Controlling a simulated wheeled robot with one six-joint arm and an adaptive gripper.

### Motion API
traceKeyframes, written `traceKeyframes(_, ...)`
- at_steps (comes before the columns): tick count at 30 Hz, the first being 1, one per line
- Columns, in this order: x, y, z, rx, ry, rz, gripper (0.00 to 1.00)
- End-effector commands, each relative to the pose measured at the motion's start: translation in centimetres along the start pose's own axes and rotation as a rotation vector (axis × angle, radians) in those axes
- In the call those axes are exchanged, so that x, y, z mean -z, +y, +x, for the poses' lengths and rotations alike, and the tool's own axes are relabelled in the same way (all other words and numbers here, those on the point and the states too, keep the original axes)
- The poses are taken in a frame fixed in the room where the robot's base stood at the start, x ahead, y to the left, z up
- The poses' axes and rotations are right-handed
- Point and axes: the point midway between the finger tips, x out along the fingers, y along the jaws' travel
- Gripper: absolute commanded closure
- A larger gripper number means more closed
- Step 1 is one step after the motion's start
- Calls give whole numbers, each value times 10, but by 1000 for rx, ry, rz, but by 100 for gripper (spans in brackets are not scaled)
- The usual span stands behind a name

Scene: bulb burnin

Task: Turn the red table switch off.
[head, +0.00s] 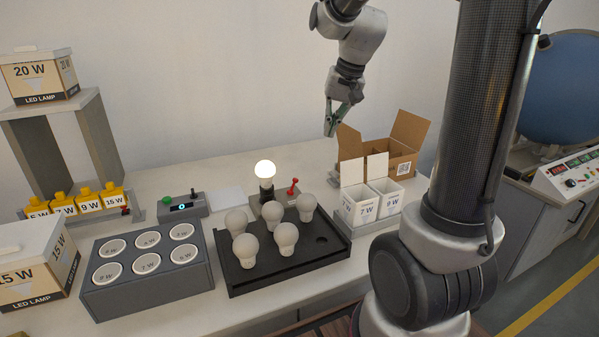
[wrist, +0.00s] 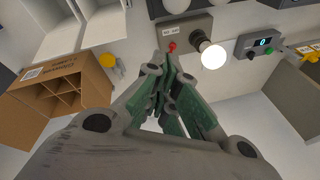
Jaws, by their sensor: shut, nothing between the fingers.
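The red table switch (head: 293,187) is a small red lever on a grey block beside a lit bulb (head: 265,170) in the head view. The red lever (wrist: 172,47) also shows in the wrist view, on the grey block (wrist: 186,38) with the glowing bulb (wrist: 213,56) to its right. My gripper (head: 329,132) hangs above the table, up and to the right of the switch and apart from it. Its green fingers (wrist: 170,62) are closed and empty, and in the wrist view their tips appear just below the red lever.
A black tray (head: 334,253) with several unlit bulbs lies in front of the switch. White boxes (head: 354,207) and an open cardboard box (head: 407,140) stand to its right. A small device with a green button and display (head: 182,207) is to its left.

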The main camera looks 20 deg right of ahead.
Motion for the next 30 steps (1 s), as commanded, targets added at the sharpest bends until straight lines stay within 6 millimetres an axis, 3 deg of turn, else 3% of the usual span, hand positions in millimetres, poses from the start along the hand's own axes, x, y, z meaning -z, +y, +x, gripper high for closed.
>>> traceKeyframes(1, 18, -2, 18, 2, -16, 48, 100)
traceKeyframes(6, 71, -4, 73, 18, -47, 200, 100)
traceKeyframes(13, 112, 2, 133, 29, -72, 340, 100)
traceKeyframes(18, 122, 4, 150, 33, -77, 379, 100)
traceKeyframes(30, 122, 4, 153, 33, -78, 381, 100)
